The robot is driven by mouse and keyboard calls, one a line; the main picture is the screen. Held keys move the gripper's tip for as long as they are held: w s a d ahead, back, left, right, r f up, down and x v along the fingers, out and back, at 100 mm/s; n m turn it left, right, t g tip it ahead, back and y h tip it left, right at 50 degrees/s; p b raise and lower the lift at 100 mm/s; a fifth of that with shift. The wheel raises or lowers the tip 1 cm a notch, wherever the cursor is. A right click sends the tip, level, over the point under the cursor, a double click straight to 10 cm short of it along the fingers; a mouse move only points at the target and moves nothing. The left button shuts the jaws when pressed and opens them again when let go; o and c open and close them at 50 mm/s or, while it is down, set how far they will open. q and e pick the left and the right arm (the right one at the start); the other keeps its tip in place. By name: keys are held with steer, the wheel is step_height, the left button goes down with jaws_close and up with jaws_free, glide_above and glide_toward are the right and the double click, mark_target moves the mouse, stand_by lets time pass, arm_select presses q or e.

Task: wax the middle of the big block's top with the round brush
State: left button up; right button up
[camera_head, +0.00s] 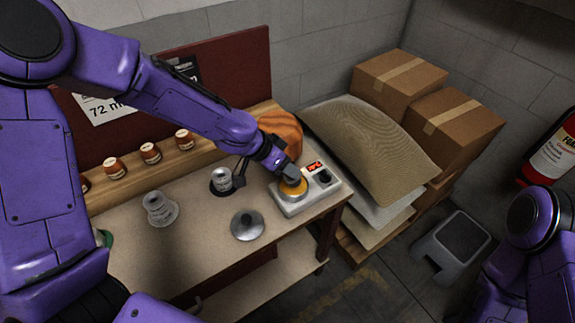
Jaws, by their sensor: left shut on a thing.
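My left gripper (287,172) is shut at the white box's yellow round dish (293,187). A small dark piece shows at its jaws; it may be the round brush, but its shape is mostly hidden. The left block (160,209) has a flared base and looks larger; the other block (222,179) stands on a dark round patch. I cannot tell for sure which is the big block. The gripper is apart from both. My right gripper is out of view.
The white box (297,206) has a red display and a dark knob. Several small jars (150,153) line the wooden shelf. A brown rounded thing (283,130) is behind the gripper. Sacks (375,137) and cartons (455,122) stand right.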

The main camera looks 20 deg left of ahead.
arm_select(q)
steer(key=shift+f+b, duration=0.3)
steer(key=shift+f, duration=0.15)
stand_by(1.1)
step_height(320, 180, up, 7)
steer(key=p, duration=0.7)
stand_by(0.4)
